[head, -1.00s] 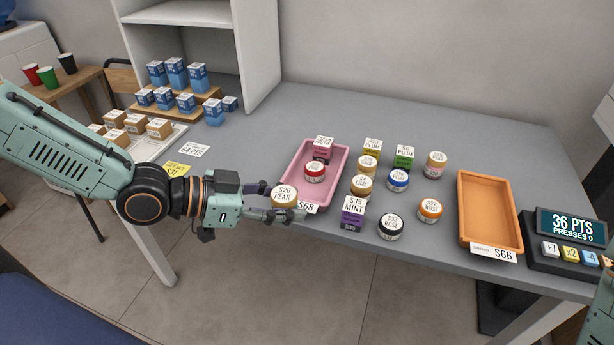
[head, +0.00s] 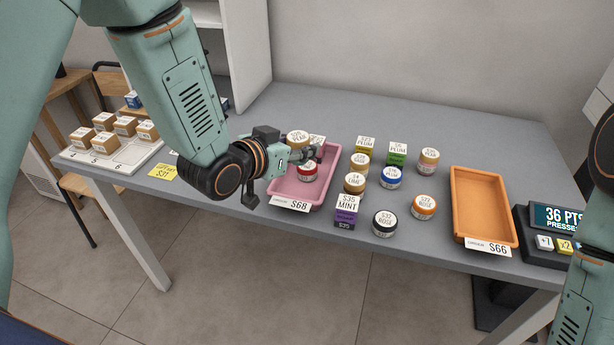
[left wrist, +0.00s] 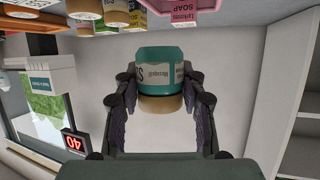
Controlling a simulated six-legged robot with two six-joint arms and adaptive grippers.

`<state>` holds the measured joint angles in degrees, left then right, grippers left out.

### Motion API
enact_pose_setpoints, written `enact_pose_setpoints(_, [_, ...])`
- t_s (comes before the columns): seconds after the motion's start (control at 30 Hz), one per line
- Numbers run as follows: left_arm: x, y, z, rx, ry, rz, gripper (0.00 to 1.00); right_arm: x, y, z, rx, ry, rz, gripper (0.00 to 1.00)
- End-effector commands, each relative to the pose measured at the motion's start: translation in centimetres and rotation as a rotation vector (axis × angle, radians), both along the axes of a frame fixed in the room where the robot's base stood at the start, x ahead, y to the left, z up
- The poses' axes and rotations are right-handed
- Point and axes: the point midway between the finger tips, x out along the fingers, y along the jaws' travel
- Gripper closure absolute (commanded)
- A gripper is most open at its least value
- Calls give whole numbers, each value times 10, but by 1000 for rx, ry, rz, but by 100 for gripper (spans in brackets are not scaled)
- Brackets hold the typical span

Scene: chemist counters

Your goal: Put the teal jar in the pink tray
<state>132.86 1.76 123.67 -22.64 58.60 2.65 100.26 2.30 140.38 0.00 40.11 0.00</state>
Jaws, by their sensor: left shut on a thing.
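The teal jar (left wrist: 168,70) with a tan lid is between the two fingers of my left gripper (left wrist: 160,103) in the left wrist view. The pink tray holds a red-lidded jar (head: 307,172) and a box, partly hidden behind the gripper. My right gripper is out of view.
Several jars and boxes stand right of the tray, including a purple box (head: 345,216) and a black-lidded jar (head: 384,224). The counter behind is clear.

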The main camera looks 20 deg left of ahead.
Motion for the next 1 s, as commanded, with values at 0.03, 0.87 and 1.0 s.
enact_pose_setpoints(0.03, [1,0,-5,0,2,4,94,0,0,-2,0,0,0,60])
enact_pose_setpoints(0.87, [0,2,-100,1,0,6,94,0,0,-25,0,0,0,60])
enact_pose_setpoints(1.0, [0,2,-99,0,0,6,94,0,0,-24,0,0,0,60])
